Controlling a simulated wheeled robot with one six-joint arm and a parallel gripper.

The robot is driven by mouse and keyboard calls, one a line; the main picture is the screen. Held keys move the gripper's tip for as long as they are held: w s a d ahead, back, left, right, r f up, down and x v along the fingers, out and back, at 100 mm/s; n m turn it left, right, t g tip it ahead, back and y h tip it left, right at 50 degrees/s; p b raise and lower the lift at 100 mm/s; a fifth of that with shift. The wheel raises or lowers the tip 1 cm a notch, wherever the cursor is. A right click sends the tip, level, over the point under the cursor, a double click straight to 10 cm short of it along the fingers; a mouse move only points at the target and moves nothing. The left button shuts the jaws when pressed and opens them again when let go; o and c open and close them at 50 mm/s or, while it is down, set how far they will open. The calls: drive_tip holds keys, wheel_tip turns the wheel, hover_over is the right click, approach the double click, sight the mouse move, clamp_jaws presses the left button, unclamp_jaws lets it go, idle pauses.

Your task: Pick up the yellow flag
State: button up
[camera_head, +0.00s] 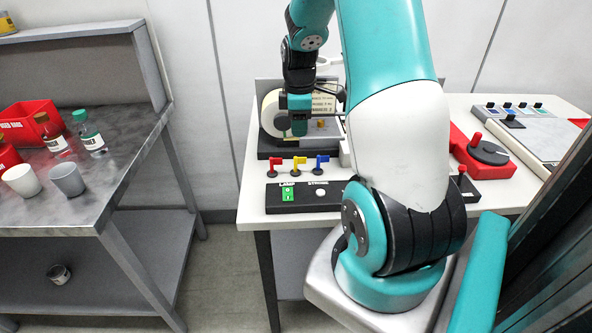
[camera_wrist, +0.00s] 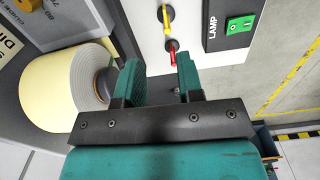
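The yellow flag (camera_head: 296,162) stands upright between the red flag (camera_head: 276,165) and the blue flag (camera_head: 321,160), on the white table behind the black control box. In the wrist view the yellow flag (camera_wrist: 166,20) is at the top, beyond the red flag (camera_wrist: 171,50). My gripper (camera_head: 299,122) is above and behind the flags, in front of the label roll. In the wrist view my gripper (camera_wrist: 160,76) is open, with a gap between its green fingers and nothing held. The red flag lies nearer the gap than the yellow one.
The label roll (camera_wrist: 60,88) is close beside the left finger. The black control box (camera_head: 300,196) has a green switch (camera_head: 288,193). A red hand-crank device (camera_head: 480,155) stands on the right. A separate grey table (camera_head: 110,190) with bottles and cups is at left.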

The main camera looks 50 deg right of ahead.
drive_tip(key=p, duration=0.1)
hover_over(295, 172)
drive_tip(key=d, duration=0.2)
drive_tip(key=f, duration=0.6)
drive_tip(key=shift+a+f, duration=0.2)
drive_tip(key=shift+f, duration=0.2)
drive_tip(key=shift+s+a+f+p, duration=0.15)
drive_tip(key=shift+f+p, duration=0.35)
drive_tip(key=shift+f, duration=0.85)
drive_tip(key=shift+a+f+p, duration=0.15)
drive_tip(key=shift+f+p, duration=0.35)
drive_tip(key=shift+f, duration=0.85)
clamp_jaws()
